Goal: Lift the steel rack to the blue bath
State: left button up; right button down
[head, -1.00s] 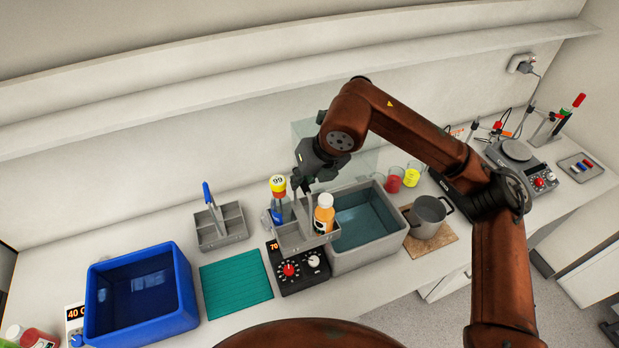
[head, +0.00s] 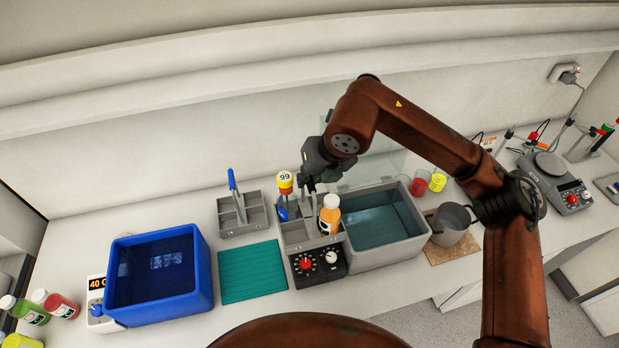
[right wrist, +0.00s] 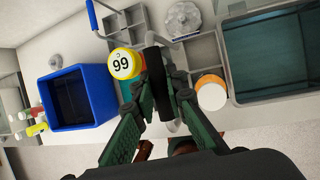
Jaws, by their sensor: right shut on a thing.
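My right gripper (head: 312,187) is shut on the upright handle of the steel rack (head: 296,240). The grey rack holds a bottle with a yellow cap marked 99 (head: 285,183) and an orange bottle with a white cap (head: 330,215). It hangs by the left side of the grey bath, over the back of the black control unit. In the right wrist view the fingers close around the handle between the yellow cap (right wrist: 124,64) and the orange bottle's cap (right wrist: 211,93). The blue bath (head: 206,270) stands at the left with dark liquid inside. My left gripper is not in view.
A teal mat (head: 252,272) lies between the blue bath and control unit (head: 318,268). Behind it stands another rack with a blue handle (head: 242,222). The grey water bath (head: 385,262) and a metal pot (head: 450,224) are right.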

jog(key=shift+a+r, duration=0.1)
jog(key=s+a+b, duration=0.1)
jog(key=s+a, duration=0.3)
jog(key=a, duration=0.7)
dwell(0.7)
jog(key=s+a, duration=0.4)
jog(key=a, duration=0.7)
dwell(1.0)
